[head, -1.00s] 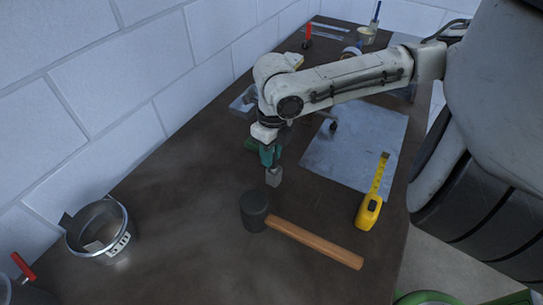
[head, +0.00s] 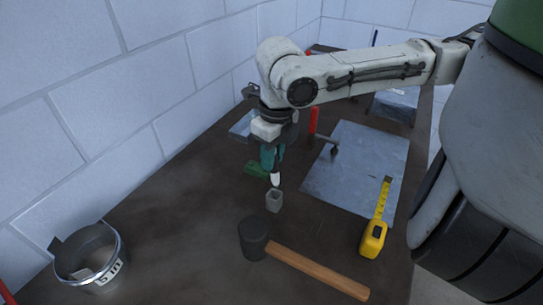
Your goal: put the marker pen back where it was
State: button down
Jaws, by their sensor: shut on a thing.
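My gripper (head: 269,157) has teal fingers and points down over the table. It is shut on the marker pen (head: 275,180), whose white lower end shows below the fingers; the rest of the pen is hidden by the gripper. A small grey square holder (head: 274,201) stands on the table right below the pen. The pen's tip is at or just above the holder's top edge; I cannot tell if it reaches inside.
A mallet (head: 315,270) lies in front of the holder, with a yellow tape measure (head: 373,237) to the right. A grey metal sheet (head: 357,168) lies at right. A green object (head: 255,168) sits behind the gripper. A metal duct ring (head: 90,265) stands at left; dark table between is clear.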

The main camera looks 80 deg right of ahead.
aim_at(275, 184)
jog(key=shift+s+a+f+b, duration=0.1)
jog(key=shift+f+b, duration=0.5)
jog(key=shift+f, duration=0.1)
jog(key=shift+r+p, duration=0.25)
jog(key=shift+p, duration=0.75)
jog(key=f+p, duration=0.1)
jog(key=p, duration=0.2)
jog(key=shift+f+t, duration=0.25)
jog(key=shift+t, duration=0.05)
jog(key=shift+s+a+f+h+p, duration=0.15)
jog(key=shift+a+f+h+p, duration=0.25)
jog(key=shift+p, duration=0.8)
jog(key=shift+d+f+t+b, duration=0.2)
jog(key=shift+f+t+b, duration=0.1)
jog(key=shift+f+b, duration=0.65)
jog(key=shift+s+a+f+b, duration=0.15)
jog(key=shift+s+f+b, duration=0.05)
jog(key=shift+f+b, duration=0.75)
jog(key=shift+r, duration=0.15)
jog(key=shift+f+b, duration=0.6)
jog(key=shift+b, duration=0.05)
jog(key=c, duration=0.9)
grip_release()
